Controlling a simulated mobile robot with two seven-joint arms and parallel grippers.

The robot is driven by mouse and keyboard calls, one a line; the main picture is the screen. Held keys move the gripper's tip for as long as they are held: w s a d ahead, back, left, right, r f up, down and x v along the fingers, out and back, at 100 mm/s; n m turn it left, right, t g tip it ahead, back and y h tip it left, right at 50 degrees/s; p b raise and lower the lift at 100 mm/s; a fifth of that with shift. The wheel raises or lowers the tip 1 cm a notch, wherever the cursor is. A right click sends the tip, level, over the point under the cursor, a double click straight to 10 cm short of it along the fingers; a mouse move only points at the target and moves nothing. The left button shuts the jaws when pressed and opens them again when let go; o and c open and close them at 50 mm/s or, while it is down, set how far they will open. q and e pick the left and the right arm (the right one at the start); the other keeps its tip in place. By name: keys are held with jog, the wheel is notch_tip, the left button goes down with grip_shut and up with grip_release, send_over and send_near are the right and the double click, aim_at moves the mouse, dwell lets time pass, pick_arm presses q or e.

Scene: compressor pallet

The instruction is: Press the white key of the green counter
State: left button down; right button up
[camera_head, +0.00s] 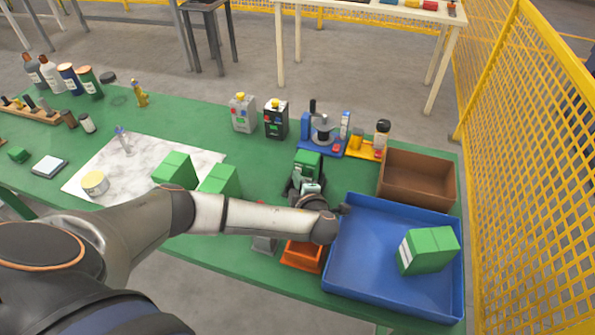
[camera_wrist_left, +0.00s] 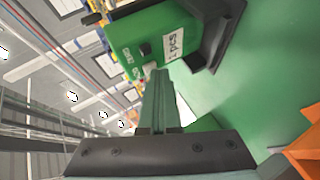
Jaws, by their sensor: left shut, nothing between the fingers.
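The green counter (camera_head: 308,161) stands on the green table in front of my left gripper. In the left wrist view the counter (camera_wrist_left: 130,32) looks tilted and shows a label reading "1 PCS", a black key (camera_wrist_left: 145,48) and a white key (camera_wrist_left: 150,67). My left gripper (camera_head: 309,187) is shut and empty. In the left wrist view its closed fingertips (camera_wrist_left: 160,73) are right by the white key and partly cover that spot; I cannot tell whether they touch it. My right gripper is not in view.
A blue tray (camera_head: 345,270) with green boxes (camera_head: 428,250), a brown box (camera_head: 418,178) and an orange bin (camera_head: 302,256) are at the right. A blue device (camera_head: 322,135) and two canisters (camera_head: 243,113) stand behind.

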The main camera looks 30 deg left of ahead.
pick_arm(q)
jog(key=shift+s+d, duration=0.2)
jog(key=shift+s, duration=0.65)
jog(key=shift+s+d, duration=0.2)
jog(key=shift+s, duration=0.6)
jog(key=shift+s+d, duration=0.2)
jog(key=shift+s, duration=0.6)
jog(key=shift+s+d, duration=0.2)
jog(key=shift+s, duration=0.6)
